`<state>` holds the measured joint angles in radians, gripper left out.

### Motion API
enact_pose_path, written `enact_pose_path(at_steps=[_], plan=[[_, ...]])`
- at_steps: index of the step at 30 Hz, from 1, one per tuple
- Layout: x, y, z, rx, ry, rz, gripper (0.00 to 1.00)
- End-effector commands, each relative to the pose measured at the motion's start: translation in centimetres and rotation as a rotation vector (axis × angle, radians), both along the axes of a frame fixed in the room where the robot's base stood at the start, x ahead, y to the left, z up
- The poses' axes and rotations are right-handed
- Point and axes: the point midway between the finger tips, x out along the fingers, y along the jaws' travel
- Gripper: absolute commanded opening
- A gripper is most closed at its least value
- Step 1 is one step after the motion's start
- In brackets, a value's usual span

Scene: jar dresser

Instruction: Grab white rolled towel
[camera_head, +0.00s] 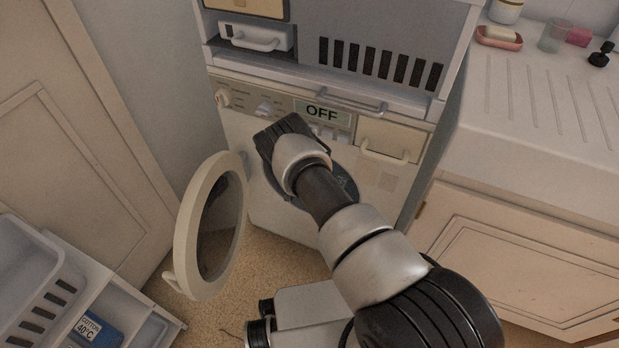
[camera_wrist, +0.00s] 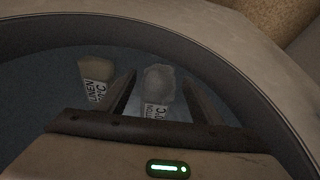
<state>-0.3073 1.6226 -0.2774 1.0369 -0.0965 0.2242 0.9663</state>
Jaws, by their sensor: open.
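A white rolled towel (camera_wrist: 159,82) lies inside the dark drum, with a partly hidden label that seems to read COTTON. My gripper (camera_wrist: 161,88) is open in the wrist view, one finger to each side of the towel in the picture. I cannot tell whether the fingers touch it or how far apart they are in depth. A beige rolled towel (camera_wrist: 94,72) labelled LINEN lies to the left, outside the left finger. In the head view my arm reaches to the opening of the washing machine (camera_head: 285,215); its wrist hides the gripper and the towels.
The round washer door (camera_head: 212,225) stands open left of my arm. The pale drum rim (camera_wrist: 225,45) curves close around the gripper. A white basket (camera_head: 25,270) and a tray with a blue item labelled COTTON (camera_head: 97,330) are at lower left. A sink counter (camera_head: 545,125) stands right.

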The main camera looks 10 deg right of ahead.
Motion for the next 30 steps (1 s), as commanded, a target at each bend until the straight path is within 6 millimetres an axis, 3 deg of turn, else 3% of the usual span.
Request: enact_pose_path(at_steps=[3,12,18,30], plan=[[0.5,-0.2,-1.4,0.001,-0.002,-0.001,0.59],[0.7,-0.3,-1.5,0.001,-0.002,-0.001,0.58],[0.7,-0.3,-1.5,0.001,-0.003,0.000,0.28],[0.8,-0.2,-0.3,0.000,-0.004,0.000,0.28]])
